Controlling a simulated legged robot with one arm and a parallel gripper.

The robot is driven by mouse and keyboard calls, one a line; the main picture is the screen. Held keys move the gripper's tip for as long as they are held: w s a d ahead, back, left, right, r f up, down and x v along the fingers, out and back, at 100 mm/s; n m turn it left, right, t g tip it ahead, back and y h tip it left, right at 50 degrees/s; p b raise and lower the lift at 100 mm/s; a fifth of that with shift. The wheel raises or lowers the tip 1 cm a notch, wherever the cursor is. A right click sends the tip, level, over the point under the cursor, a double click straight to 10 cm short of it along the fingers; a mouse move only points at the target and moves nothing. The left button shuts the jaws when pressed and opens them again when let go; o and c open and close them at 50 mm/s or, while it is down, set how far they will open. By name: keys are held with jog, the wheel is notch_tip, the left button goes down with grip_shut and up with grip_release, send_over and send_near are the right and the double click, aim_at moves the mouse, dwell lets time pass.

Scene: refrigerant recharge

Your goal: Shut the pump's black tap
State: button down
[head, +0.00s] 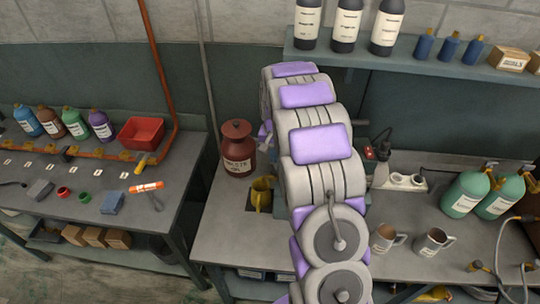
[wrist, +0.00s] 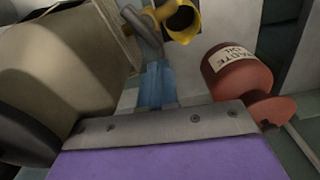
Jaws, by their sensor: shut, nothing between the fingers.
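I cannot make out the pump's black tap in either view. My arm covers the middle of the bench in the head view and hides what stands behind it. A beige rounded body (wrist: 60,65) fills the left of the wrist view, close to my gripper; I cannot tell whether it is the pump. My gripper (wrist: 146,32) is shut and empty, its grey tip close to a yellow jug (wrist: 182,20). In the head view my gripper (head: 265,137) shows only partly, left of my arm. I cannot tell whether it touches anything.
A red-brown waste-oil can (head: 238,152) stands left of my gripper; it also shows in the wrist view (wrist: 238,75). Two mugs (head: 385,238) and green bottles (head: 467,192) stand on the right. A shelf (head: 400,72) with dark bottles hangs above. Bare bench (head: 215,235) shows at front left.

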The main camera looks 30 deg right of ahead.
jog(key=shift+s+d+m+p, duration=0.4)
jog(key=shift+d+m, duration=0.25)
jog(key=shift+m, duration=0.65)
jog(key=c, duration=1.8)
grip_release()
jog(key=o, duration=0.7)
jog(key=shift+d+r+p, duration=0.15)
jog(key=shift+r+p, duration=1.3)
jog(key=shift+r, duration=3.05)
